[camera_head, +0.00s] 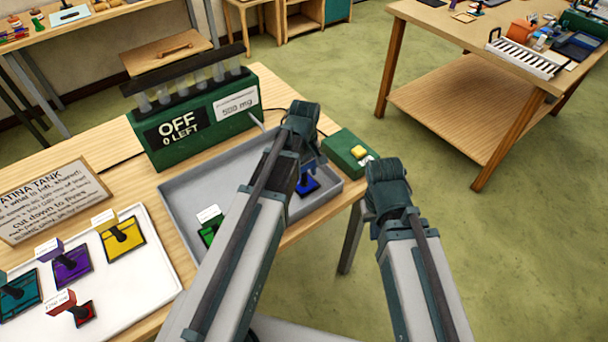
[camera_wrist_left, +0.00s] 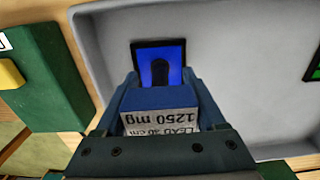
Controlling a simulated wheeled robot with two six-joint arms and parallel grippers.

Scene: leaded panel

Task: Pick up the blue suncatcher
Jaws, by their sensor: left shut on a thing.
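The blue suncatcher (camera_head: 308,185) is a small blue square in a dark frame, in the right part of the grey tray (camera_head: 180,204). In the left wrist view the blue suncatcher (camera_wrist_left: 176,52) has a dark post and a blue block with a white label reading 1250 mg. My left gripper (camera_wrist_left: 160,90) is shut on that block, above the pane. In the head view my left gripper (camera_head: 312,162) is partly hidden by its own wrist. I cannot tell whether the pane touches the tray floor. My right arm shows, but its fingers do not.
A green suncatcher (camera_head: 209,232) lies in the same tray, partly behind my left arm. A green dispenser (camera_head: 205,122) reading OFF, 0 LEFT stands behind the tray. A green box with a yellow button (camera_head: 358,151) is at its right. A white tray (camera_head: 150,268) holds several other suncatchers.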

